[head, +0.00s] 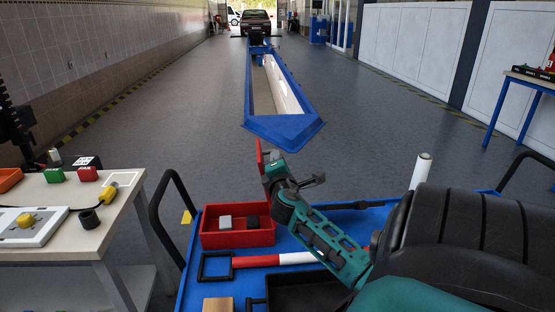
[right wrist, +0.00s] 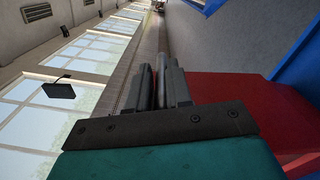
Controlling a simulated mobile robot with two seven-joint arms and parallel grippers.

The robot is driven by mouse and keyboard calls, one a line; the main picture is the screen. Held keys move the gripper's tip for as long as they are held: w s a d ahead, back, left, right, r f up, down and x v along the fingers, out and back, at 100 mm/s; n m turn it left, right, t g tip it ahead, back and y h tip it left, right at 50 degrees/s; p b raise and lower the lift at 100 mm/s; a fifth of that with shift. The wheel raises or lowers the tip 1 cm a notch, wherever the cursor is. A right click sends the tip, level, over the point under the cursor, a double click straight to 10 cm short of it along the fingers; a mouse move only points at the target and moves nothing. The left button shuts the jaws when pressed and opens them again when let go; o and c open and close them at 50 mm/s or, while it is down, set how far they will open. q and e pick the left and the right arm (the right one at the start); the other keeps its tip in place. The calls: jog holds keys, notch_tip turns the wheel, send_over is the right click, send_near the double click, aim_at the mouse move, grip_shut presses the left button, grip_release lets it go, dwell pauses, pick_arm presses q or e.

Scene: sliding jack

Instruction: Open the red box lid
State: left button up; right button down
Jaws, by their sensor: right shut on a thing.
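The red box (head: 237,238) sits at the left of the blue-edged tray, its top open, with a grey block (head: 225,222) and a dark block (head: 252,222) inside. A thin red panel (head: 260,157), seen nearly edge-on and looking like the lid, stands up above and behind the box. My right gripper (head: 270,165) is at this panel, shut on it. In the right wrist view the fingers (right wrist: 166,85) are close together, beside a broad red surface (right wrist: 240,105). What lies between the fingertips is mostly hidden. My left gripper is not in view.
A red-and-white bar (head: 275,260) and a wooden block (head: 218,304) lie in front of the box. A workbench (head: 80,235) with several small parts stands at the left. A blue-framed pit (head: 285,130) lies ahead; the floor around it is clear.

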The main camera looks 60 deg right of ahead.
jog(key=c, duration=1.2)
grip_release()
jog(key=shift+f, duration=0.3)
jog(key=shift+c, duration=0.2)
jog(key=shift+o, duration=0.6)
jog(key=shift+r, duration=0.15)
jog(key=shift+a, duration=0.1)
jog(key=p+v, duration=0.1)
jog(key=v, duration=1.1)
jog(key=shift+s+a, duration=0.2)
jog(key=shift+a, duration=0.15)
